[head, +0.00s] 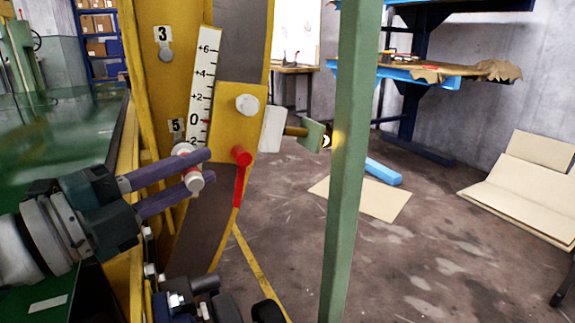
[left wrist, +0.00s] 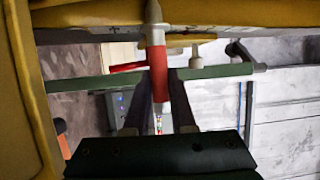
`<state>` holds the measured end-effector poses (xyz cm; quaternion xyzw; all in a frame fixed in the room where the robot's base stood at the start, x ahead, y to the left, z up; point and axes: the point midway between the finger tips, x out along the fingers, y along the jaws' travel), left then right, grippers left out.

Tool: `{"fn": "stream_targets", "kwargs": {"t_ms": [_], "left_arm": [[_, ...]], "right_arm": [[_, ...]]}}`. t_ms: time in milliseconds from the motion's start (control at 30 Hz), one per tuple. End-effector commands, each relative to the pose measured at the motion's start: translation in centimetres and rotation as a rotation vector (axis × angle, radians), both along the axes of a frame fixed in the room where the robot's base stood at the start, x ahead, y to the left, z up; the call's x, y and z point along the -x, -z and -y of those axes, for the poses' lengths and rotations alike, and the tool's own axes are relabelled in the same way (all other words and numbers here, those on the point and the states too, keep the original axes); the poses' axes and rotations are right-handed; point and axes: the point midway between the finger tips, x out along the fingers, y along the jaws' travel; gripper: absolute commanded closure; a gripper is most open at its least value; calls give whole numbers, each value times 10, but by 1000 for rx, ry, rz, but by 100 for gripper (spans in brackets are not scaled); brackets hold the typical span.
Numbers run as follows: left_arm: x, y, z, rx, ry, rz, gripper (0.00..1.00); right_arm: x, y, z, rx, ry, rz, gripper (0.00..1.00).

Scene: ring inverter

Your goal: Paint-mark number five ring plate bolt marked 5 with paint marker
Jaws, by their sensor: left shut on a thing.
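My left gripper (head: 206,167) is shut on the paint marker (head: 193,182), a white and red stick. In the left wrist view the marker (left wrist: 159,84) stands between the two fingers, its pale end pointing up at the yellow ring plate (left wrist: 95,17). In the head view its white end lies just below the tag 5 (head: 176,126) on the yellow plate (head: 147,85). The bolt by that tag is hidden or cannot be told from the marker's end, so contact is unclear. Bolt 3 (head: 164,52) shows bare grey under its tag. My right gripper is not seen.
A white scale (head: 203,85) and a yellow block with a red lever (head: 240,178) stand right of the marker. A green post (head: 350,160) rises farther right. A blue shelf and workbench stand behind. The floor at right is mostly open, with cardboard (head: 365,199) on it.

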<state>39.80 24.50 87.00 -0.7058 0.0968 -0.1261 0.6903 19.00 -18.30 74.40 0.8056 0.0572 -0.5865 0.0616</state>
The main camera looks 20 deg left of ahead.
Motion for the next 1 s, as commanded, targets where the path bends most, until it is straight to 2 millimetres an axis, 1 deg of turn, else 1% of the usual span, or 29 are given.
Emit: {"fn": "stream_targets", "kwargs": {"t_ms": [1000], "left_arm": [[-5, 0, -6, 0, -1, 0, 100]], "right_arm": [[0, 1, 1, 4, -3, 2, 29]]}}
